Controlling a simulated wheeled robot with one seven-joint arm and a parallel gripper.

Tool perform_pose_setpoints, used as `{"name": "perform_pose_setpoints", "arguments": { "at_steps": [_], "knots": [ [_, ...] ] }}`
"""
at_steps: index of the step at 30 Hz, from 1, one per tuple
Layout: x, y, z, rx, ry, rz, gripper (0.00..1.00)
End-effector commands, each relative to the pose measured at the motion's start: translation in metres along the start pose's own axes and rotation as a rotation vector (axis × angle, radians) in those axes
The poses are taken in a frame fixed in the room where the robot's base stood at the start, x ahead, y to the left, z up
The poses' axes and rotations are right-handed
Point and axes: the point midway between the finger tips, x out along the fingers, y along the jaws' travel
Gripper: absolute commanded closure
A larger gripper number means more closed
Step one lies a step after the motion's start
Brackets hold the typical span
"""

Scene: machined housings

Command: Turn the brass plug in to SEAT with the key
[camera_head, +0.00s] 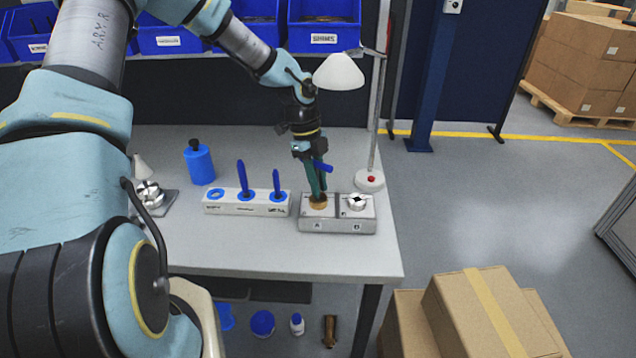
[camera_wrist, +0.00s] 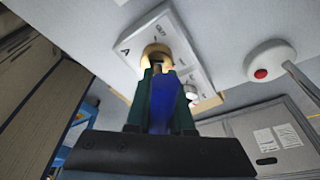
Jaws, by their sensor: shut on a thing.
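The grey housing block (camera_head: 338,226) sits at the right end of the bench, with sides marked A and B. The brass plug (camera_head: 318,203) is in side A, and it also shows in the wrist view (camera_wrist: 154,49) just past my fingertips. My gripper (camera_head: 316,190) points down over the brass plug, its dark green fingers shut on the blue key (camera_wrist: 163,103). A blue end of the key also sticks out beside the fingers in the head view (camera_head: 323,167).
A silver plug (camera_head: 357,202) sits in side B. A white rack (camera_head: 247,209) left of the housing holds two blue-handled tools; its left place is empty. A lamp base (camera_head: 369,180) with a red button stands close behind right. A blue bottle (camera_head: 199,163) stands further left.

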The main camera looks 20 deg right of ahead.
Motion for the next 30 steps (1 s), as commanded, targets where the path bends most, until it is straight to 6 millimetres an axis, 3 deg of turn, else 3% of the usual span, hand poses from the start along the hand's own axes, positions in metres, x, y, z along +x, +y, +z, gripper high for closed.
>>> {"name": "perform_pose_setpoints", "arguments": {
  "at_steps": [9, 10, 19, 30],
  "knots": [
    [-0.0027, -0.0048, 0.0000, 0.092, -0.004, 0.011, 1.00],
    [-0.0028, -0.0049, -0.0002, 0.091, -0.004, 0.011, 0.79],
    [-0.0015, -0.0030, -0.0016, 0.090, -0.001, 0.017, 0.45],
    [-0.0046, -0.0043, -0.0076, 0.090, 0.000, 0.019, 0.45]
  ]
}}
